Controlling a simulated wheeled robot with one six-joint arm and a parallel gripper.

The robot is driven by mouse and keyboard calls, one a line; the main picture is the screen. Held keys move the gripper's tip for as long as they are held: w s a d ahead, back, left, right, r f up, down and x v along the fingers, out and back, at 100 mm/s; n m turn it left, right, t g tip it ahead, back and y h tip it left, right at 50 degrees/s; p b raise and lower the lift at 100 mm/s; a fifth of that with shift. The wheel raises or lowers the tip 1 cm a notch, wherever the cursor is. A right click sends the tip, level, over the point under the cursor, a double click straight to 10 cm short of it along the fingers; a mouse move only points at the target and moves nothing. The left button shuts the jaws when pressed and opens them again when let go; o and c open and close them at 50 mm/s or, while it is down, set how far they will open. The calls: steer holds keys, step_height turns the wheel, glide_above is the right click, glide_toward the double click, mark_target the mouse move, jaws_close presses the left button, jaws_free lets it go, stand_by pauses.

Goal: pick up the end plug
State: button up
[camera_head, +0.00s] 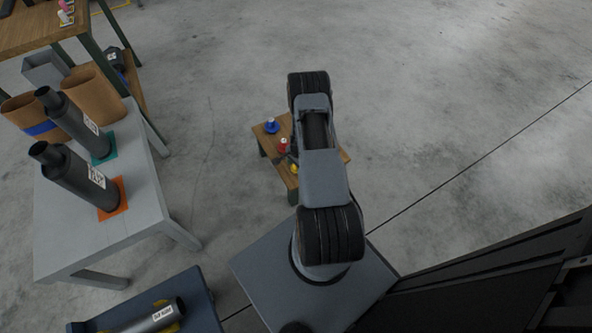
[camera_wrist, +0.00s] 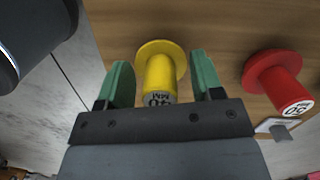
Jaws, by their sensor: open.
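A yellow end plug (camera_wrist: 160,68) with a wide flange and a "40 MM" mark on its end stands on a small wooden table (camera_wrist: 215,22). My gripper (camera_wrist: 158,75) has green fingers, open, one on each side of the yellow plug with a gap at both sides. A red end plug (camera_wrist: 277,82) marked "50" is to the right, outside the fingers. In the head view, a blue plug (camera_head: 271,126), the red plug (camera_head: 283,146) and part of the yellow plug (camera_head: 294,168) show on the table (camera_head: 262,137). My arm hides the gripper there.
A grey table (camera_head: 130,215) at left holds two dark mufflers (camera_head: 75,178) on orange and teal mats, and brown containers (camera_head: 95,90). A blue tray (camera_head: 200,290) with another muffler (camera_head: 150,318) is at bottom left. Open concrete floor lies beyond the wooden table.

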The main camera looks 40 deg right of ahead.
steer(key=c, duration=1)
steer(key=shift+r, duration=0.1)
